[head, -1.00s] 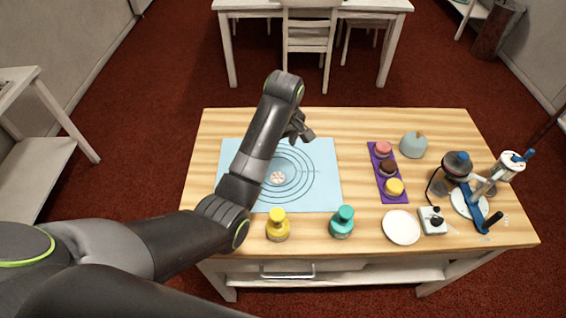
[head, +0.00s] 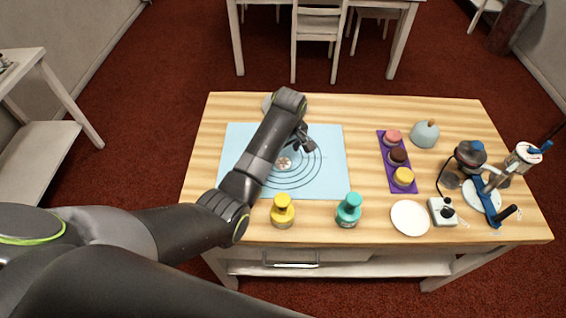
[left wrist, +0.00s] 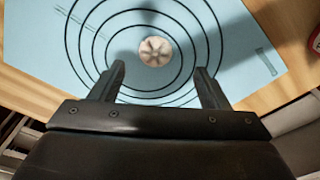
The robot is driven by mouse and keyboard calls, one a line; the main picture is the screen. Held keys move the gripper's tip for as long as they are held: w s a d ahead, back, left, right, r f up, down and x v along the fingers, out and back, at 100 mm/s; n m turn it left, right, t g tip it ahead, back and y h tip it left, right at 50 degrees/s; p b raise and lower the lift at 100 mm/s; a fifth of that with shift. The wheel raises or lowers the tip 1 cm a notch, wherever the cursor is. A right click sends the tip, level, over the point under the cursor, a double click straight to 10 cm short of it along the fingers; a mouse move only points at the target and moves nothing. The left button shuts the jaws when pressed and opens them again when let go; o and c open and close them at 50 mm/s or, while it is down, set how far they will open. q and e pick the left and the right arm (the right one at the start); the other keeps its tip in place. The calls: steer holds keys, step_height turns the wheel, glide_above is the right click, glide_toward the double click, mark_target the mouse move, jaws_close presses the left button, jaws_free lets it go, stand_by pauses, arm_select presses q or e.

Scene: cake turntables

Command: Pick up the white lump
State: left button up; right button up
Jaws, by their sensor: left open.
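A small pale round lump (head: 284,163) with reddish star-like marks lies on the light blue mat (head: 331,187), inside its printed rings. It also shows in the left wrist view (left wrist: 155,51), just beyond and between the fingertips. My left gripper (head: 304,140) hangs above the mat, up and to the right of the lump in the head view. Its jaws (left wrist: 160,70) are open with nothing between them, and the lump looks apart from both fingers. My right gripper is out of view.
A yellow bottle (head: 283,212) and a teal bottle (head: 349,211) stand at the mat's front edge. To the right are a purple tray (head: 391,161) with round cakes, a white plate (head: 409,217), a grey-blue dome (head: 425,134) and a blue-armed device (head: 486,200). My forearm partly hides a pale thing (head: 267,103) at the back.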

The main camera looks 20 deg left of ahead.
mark_target(283, 163)
arm_select(q)
steer(key=shift+w+a+f+p, duration=0.1)
steer(key=shift+w+f+p, duration=0.15)
steer(key=shift+f, duration=1.15)
steer(key=shift+w+a+f+p, duration=0.1)
steer(key=shift+w+f, duration=0.2)
steer(key=shift+f, duration=1.05)
steer(key=shift+c, duration=0.4)
steer(key=c, duration=1)
